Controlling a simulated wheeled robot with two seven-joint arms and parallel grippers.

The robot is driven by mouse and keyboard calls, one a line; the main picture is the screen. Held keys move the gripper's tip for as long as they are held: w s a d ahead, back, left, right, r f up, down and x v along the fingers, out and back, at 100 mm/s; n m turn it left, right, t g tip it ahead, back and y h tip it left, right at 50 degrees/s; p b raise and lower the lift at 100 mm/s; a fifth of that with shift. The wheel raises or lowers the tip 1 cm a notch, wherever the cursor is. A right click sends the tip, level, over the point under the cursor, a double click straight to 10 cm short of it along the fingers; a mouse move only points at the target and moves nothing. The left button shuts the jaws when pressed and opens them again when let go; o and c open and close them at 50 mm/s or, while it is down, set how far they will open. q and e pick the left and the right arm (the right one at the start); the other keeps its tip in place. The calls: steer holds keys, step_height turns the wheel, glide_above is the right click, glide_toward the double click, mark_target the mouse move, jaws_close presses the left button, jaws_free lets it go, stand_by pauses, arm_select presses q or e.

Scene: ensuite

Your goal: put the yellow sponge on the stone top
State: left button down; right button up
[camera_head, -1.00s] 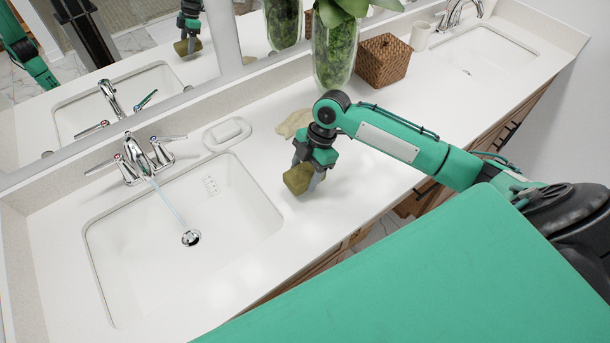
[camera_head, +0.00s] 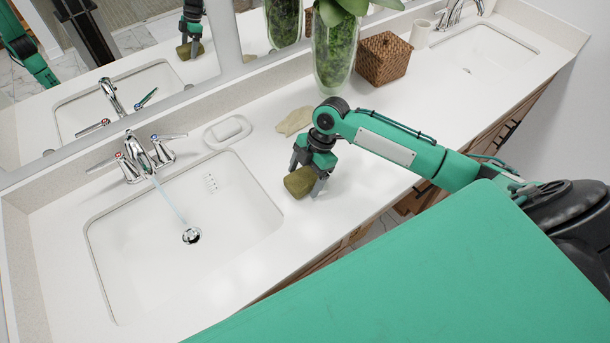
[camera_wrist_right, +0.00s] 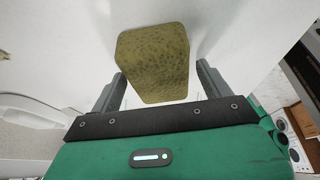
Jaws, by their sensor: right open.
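The yellow sponge (camera_head: 300,182), olive-yellow and blocky, is on the white stone top (camera_head: 372,150) just right of the near sink. My right gripper (camera_head: 306,184) is over the counter at the sponge, fingers pointing down. In the right wrist view the sponge (camera_wrist_right: 153,62) lies between and beyond the two spread fingers (camera_wrist_right: 160,92), with a gap visible on each side. The gripper is open. The sponge's underside is hidden, but it appears to rest on the stone top. My left gripper is not directly in view.
The near sink (camera_head: 185,235) has running water from its faucet (camera_head: 140,155). A soap dish (camera_head: 228,131), a beige cloth-like item (camera_head: 295,121), a glass vase (camera_head: 335,55) and a wicker box (camera_head: 383,59) stand along the back. Counter to the right is clear.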

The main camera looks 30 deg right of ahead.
steer(key=b+v, duration=0.2)
steer(key=v, duration=1)
steer(key=shift+a, duration=0.1)
